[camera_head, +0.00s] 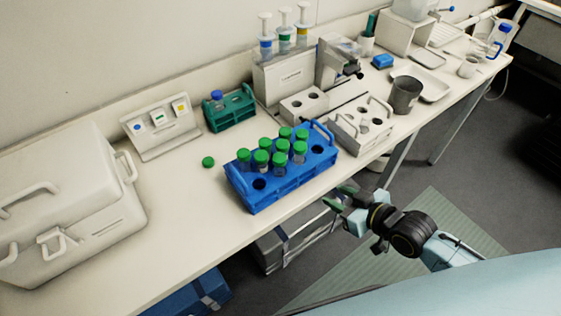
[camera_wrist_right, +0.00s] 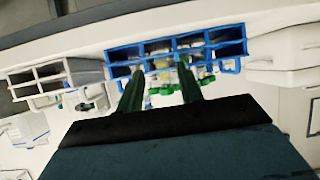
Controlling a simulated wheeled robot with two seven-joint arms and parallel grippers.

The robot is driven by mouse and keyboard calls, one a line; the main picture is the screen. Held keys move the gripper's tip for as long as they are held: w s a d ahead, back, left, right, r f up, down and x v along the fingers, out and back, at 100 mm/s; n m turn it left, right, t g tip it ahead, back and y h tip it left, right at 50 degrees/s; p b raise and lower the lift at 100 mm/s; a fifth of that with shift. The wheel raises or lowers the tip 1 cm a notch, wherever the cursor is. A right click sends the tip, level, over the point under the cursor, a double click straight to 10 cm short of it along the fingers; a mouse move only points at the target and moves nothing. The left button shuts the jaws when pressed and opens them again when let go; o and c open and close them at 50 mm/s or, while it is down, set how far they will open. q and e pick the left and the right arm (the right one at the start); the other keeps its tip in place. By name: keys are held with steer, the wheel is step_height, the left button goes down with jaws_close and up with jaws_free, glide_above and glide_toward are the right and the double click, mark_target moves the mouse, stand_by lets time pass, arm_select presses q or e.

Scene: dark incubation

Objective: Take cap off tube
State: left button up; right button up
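A blue rack (camera_head: 290,177) stands near the table's front edge and holds several tubes with green caps (camera_head: 263,157). The rack also shows in the right wrist view (camera_wrist_right: 125,71), beyond my fingers. One loose green cap (camera_head: 208,162) lies on the table left of the rack. My right gripper (camera_head: 341,197) is in front of the table edge, to the lower right of the rack and apart from it. Its green fingers (camera_wrist_right: 160,92) are spread with nothing held between them. My left gripper is not in view.
A teal rack (camera_head: 231,112) with one blue-capped tube stands behind. A white rack (camera_head: 361,125) is right of the blue rack, with a grey beaker (camera_head: 405,94) beyond. A large white box (camera_head: 65,205) fills the left.

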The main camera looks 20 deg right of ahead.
steer(key=n+y+p, duration=0.1)
steer(key=y, duration=0.1)
glide_toward(284, 160)
steer(key=shift+p+x, duration=0.45)
steer(key=shift+x, duration=4.1)
jaws_close()
